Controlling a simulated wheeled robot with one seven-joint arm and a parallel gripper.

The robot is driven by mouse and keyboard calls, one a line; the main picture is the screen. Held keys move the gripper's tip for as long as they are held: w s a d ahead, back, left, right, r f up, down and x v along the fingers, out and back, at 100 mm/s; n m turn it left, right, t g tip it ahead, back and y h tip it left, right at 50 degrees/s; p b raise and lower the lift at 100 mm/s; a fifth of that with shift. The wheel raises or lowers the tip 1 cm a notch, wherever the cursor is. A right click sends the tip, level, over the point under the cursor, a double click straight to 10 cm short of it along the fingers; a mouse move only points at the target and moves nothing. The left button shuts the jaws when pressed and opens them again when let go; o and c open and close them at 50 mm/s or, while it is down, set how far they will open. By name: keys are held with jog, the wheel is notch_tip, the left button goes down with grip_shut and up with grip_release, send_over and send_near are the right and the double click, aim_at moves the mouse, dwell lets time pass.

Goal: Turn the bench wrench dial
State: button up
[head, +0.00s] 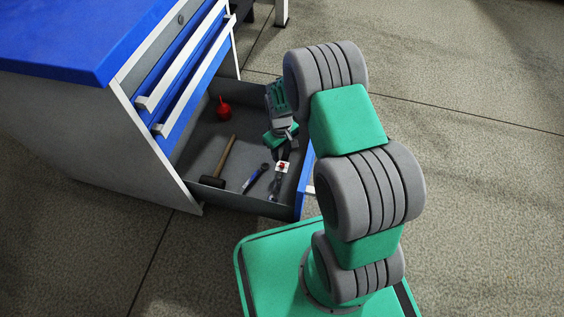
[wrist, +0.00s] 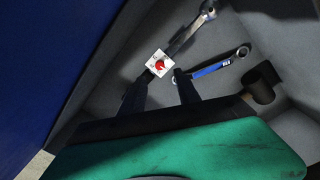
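A small white square plate with a red dial (head: 282,167) sits in the open drawer near its front end. In the wrist view the red dial (wrist: 160,64) shows just beyond my fingertips, about in line with the gap between them. A grey wrench (wrist: 190,32) extends from beside the plate; the plate seems to lie on or against it. My gripper (wrist: 163,76) is open, its two dark fingers apart with nothing between them. In the head view my gripper (head: 282,154) reaches down into the drawer over the plate. Whether a fingertip touches the plate cannot be told.
A blue wrench (head: 255,178) and a hammer (head: 215,181) lie in the drawer beside the dial. A red container (head: 224,108) stands at its far end. The drawer walls (head: 245,204) surround the gripper. The blue-topped cabinet (head: 85,35) rises to the left.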

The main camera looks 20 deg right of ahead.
aim_at(282, 164)
notch_tip(282, 164, down, 7)
jog(key=b, duration=0.3)
jog(key=shift+d+f, duration=0.1)
grip_shut()
dwell(0.4)
